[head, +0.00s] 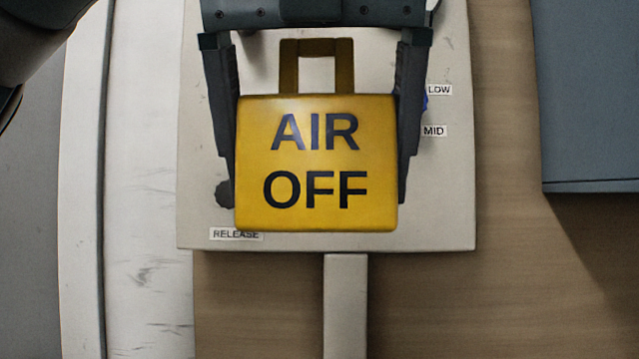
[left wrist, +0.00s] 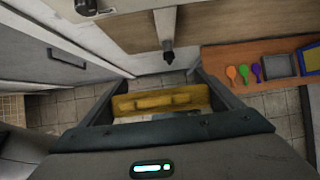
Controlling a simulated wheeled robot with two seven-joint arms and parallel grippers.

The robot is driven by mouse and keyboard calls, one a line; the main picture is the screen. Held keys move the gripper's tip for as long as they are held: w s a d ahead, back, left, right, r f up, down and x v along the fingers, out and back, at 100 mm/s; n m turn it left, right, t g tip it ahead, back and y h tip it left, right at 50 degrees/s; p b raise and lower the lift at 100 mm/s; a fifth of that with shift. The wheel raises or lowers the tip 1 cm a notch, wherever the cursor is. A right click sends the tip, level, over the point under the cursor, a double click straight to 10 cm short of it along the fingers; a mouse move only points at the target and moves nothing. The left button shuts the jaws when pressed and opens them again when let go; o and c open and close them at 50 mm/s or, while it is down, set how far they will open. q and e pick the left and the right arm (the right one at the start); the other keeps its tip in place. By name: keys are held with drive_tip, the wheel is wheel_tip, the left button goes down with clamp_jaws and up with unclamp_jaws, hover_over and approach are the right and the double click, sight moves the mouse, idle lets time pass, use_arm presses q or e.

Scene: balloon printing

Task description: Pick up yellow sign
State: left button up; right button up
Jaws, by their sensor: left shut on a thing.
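The yellow sign (head: 316,163) reads "AIR OFF" in black letters and has a handle loop at its top. My left gripper (head: 317,180) comes down from the top of the head view. Its two fingers are shut on the sign's left and right sides. The sign hangs upright between them, in front of a pale panel. In the left wrist view the sign (left wrist: 161,101) shows edge-on between the fingers. My right gripper is in neither view.
The pale panel (head: 450,200) carries labels "LOW", "MID" and "RELEASE" and is partly hidden by the sign. A grey-blue box (head: 590,100) is at the right. In the left wrist view, a wooden surface (left wrist: 225,60) holds green, purple and orange balloon-shaped pieces and a grey tray (left wrist: 278,65).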

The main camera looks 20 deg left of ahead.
use_arm(q)
drive_tip(key=shift+s+d, duration=0.15)
drive_tip(key=shift+s, duration=0.4)
drive_tip(key=shift+s+d, duration=0.15)
drive_tip(key=shift+s, duration=0.4)
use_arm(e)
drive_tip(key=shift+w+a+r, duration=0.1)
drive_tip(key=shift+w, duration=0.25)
use_arm(q)
drive_tip(key=shift+w, duration=0.1)
